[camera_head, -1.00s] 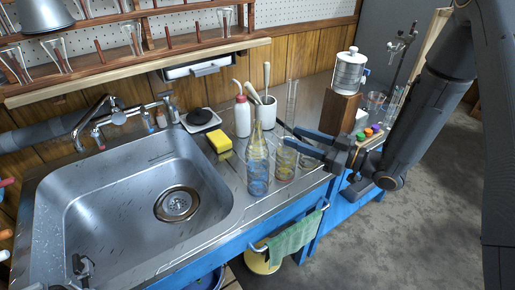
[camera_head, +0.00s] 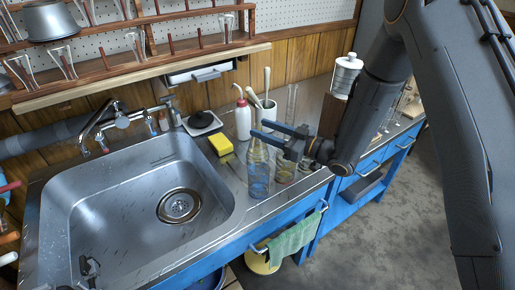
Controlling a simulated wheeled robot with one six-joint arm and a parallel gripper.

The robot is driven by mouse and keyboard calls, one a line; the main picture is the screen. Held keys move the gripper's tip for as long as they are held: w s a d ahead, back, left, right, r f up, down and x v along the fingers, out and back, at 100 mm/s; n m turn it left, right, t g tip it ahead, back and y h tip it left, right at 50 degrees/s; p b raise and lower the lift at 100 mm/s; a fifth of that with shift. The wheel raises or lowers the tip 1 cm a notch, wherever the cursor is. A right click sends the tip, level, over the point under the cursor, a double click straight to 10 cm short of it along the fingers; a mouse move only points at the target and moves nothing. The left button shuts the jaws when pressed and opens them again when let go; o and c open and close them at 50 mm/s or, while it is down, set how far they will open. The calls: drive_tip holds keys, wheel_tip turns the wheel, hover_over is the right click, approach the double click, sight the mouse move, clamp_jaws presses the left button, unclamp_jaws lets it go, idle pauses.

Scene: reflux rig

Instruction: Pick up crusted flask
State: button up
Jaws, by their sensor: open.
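A tall clear glass vessel (camera_head: 258,178) with a narrow neck and a bluish lower part stands upright at the counter's front edge, right of the sink. A shorter glass (camera_head: 285,168) with a yellowish tint stands just right of it, partly hidden by my gripper. I cannot tell for sure which of the two is the crusted flask. My gripper (camera_head: 261,129) comes in from the right with its two blue fingers open. The fingertips are at the tall vessel's neck in the picture; whether they straddle it or touch it is unclear.
The steel sink (camera_head: 215,215) is on the left. A yellow sponge (camera_head: 220,145), a white wash bottle (camera_head: 243,120), a brush holder (camera_head: 267,108) and a glass cylinder (camera_head: 291,105) stand behind. A wooden shelf (camera_head: 150,68) with glassware hangs above. A green towel (camera_head: 293,238) hangs in front.

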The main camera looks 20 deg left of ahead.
sight(265, 146)
clamp_jaws()
drive_tip(key=shift+r, duration=0.2)
idle(0.4)
wheel_tip(265, 146, up, 10)
drive_tip(key=b, duration=0.1)
drive_tip(key=shift+f, duration=0.25)
idle(0.6)
idle(0.4)
